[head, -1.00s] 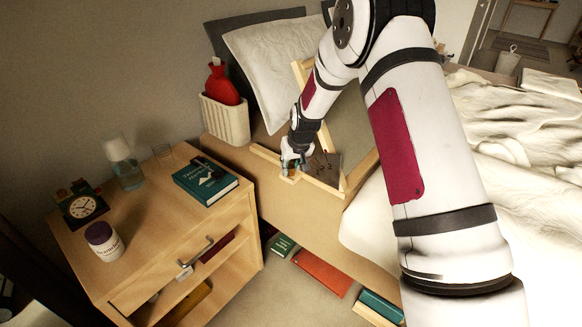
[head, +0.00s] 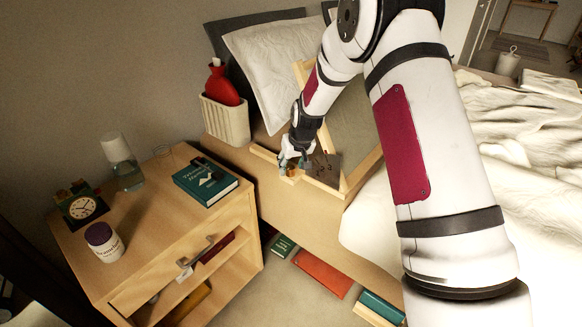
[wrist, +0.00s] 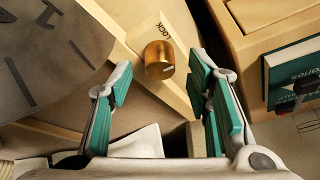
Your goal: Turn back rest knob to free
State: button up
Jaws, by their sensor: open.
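The brass-coloured back rest knob (wrist: 159,58) stands on a pale wooden bar in the wrist view, with the word LOCK printed beside it. My gripper (wrist: 158,72) is open, with one teal-padded finger on either side of the knob. There are gaps between the pads and the knob, and nothing is held.
A nightstand (head: 150,240) stands left of the bed, with a teal book (head: 205,182), a clock (head: 83,207), a jar (head: 104,241) and a carafe on it. A white basket (head: 226,120) with a red bottle is behind my gripper. A pillow (head: 270,65) lies beyond.

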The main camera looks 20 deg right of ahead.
jog(key=v, duration=1)
jog(key=shift+r, duration=0.2)
jog(key=shift+s, duration=0.1)
jog(key=s+r+g, duration=0.1)
jog(key=s+r, duration=0.6)
jog(key=s, duration=0.3)
jog(key=s+r+g, duration=0.1)
jog(key=s+r, duration=0.6)
jog(key=s, duration=0.3)
jog(key=s+r+g, duration=0.2)
jog(key=s, duration=2.6)
notch_tip(320, 180, up, 22)
jog(key=t+p, duration=0.3)
jog(key=p, duration=1.8)
jog(key=shift+a+r+m+t+h, duration=0.15)
jog(key=shift+a+m+t+h, duration=0.15)
jog(key=shift+a, duration=0.15)
